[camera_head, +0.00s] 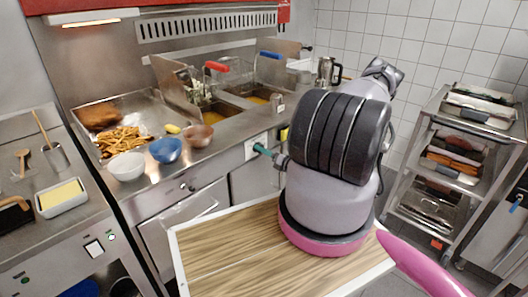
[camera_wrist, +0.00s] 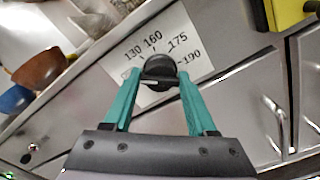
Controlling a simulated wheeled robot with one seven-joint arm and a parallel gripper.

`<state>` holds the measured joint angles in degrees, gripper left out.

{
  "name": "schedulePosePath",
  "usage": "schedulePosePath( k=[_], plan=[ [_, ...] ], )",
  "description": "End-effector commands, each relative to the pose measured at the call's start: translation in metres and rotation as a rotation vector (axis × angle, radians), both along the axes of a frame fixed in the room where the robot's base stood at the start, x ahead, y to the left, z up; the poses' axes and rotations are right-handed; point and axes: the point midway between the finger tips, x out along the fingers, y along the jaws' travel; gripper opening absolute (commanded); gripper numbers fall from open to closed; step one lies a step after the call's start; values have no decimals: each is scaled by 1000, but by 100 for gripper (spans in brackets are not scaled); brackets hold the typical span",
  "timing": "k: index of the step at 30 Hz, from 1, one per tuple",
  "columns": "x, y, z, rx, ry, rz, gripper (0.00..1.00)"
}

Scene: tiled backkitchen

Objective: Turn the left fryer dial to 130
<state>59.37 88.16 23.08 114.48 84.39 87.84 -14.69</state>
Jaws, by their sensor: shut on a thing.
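The left fryer dial (camera_wrist: 160,70) is a round black knob on a white label plate (camera_wrist: 178,42) in the wrist view. The plate reads 130, 160, 175 and 190 around the knob; a mark at the lower left is partly hidden. A pale line shows on the knob's lower face, but I cannot tell which number it points to. My gripper (camera_wrist: 160,76) has its two teal fingers on either side of the knob, shut on it.
A yellow part (camera_wrist: 290,12) and a black part (camera_wrist: 258,14) sit right of the plate. Fryer baskets with red (camera_head: 215,66) and blue (camera_head: 270,55) handles are above. Bowls (camera_head: 166,150) stand on the counter. A wheeled rack (camera_head: 425,125) stands at right.

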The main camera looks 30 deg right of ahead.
Motion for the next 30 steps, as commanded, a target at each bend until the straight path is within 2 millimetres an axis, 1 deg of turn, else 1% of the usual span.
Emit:
schedulePosePath(
  k=[9,16,22,30],
  plan=[
    [0,0,-1,236,89,1,2],
    [-1,0,-1,383,142,0,2],
    [-1,-1,-1,466,172,-1,2],
    [-1,-1,-1,511,188,-1,2]
  ],
)
